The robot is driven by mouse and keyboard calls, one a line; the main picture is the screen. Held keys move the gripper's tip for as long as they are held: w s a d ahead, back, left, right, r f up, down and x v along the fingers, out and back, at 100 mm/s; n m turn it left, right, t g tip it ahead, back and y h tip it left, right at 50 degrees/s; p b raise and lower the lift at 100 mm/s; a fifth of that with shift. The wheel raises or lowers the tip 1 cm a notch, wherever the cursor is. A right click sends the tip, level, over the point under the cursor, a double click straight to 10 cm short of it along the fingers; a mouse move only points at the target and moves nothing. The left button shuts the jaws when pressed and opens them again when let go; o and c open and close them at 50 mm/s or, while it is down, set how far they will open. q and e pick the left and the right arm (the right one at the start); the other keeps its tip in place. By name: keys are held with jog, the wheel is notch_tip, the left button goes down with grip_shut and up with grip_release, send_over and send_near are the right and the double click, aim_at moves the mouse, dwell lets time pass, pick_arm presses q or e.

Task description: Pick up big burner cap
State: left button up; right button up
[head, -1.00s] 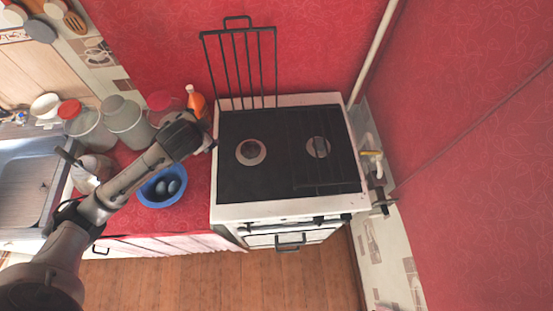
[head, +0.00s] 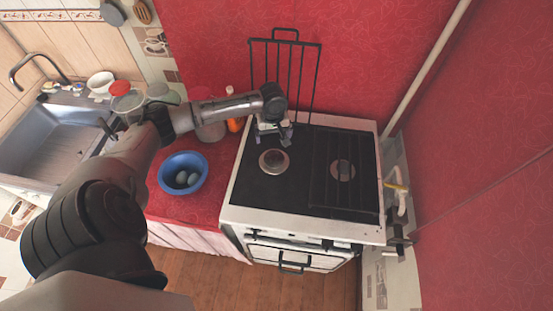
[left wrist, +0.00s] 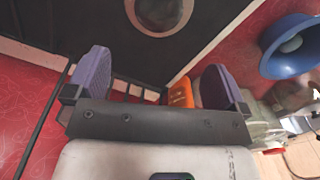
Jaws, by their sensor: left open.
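The stove (head: 325,212) has a black top with two round burners. The left burner cap (head: 273,161) is a dark disc in a pale ring, uncovered. A second round burner (head: 343,170) sits at the right, under a folded-down grate. Which one is bigger is hard to tell. My left gripper (head: 275,137) is open and empty above the stove's back left, just behind the left burner cap. In the left wrist view its purple-padded fingers (left wrist: 157,85) are apart, and the left burner cap (left wrist: 158,12) shows at the top edge, beyond the fingertips.
A raised wire grate (head: 283,70) stands at the stove's back. A blue bowl (head: 183,174) with eggs is on the red counter (head: 207,205) at left. An orange bottle (left wrist: 180,93) is close by the fingers in the left wrist view. A sink (head: 60,140) is at far left.

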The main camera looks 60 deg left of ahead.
pick_arm(q)
send_over(274, 158)
notch_tip(274, 158, down, 8)
jog(key=shift+b, duration=0.45)
jog(key=shift+f+b, duration=0.35)
jog(key=shift+f, duration=2.55)
jog(key=shift+c, duration=0.4)
jog(key=c, duration=0.7)
jog(key=shift+r, duration=0.1)
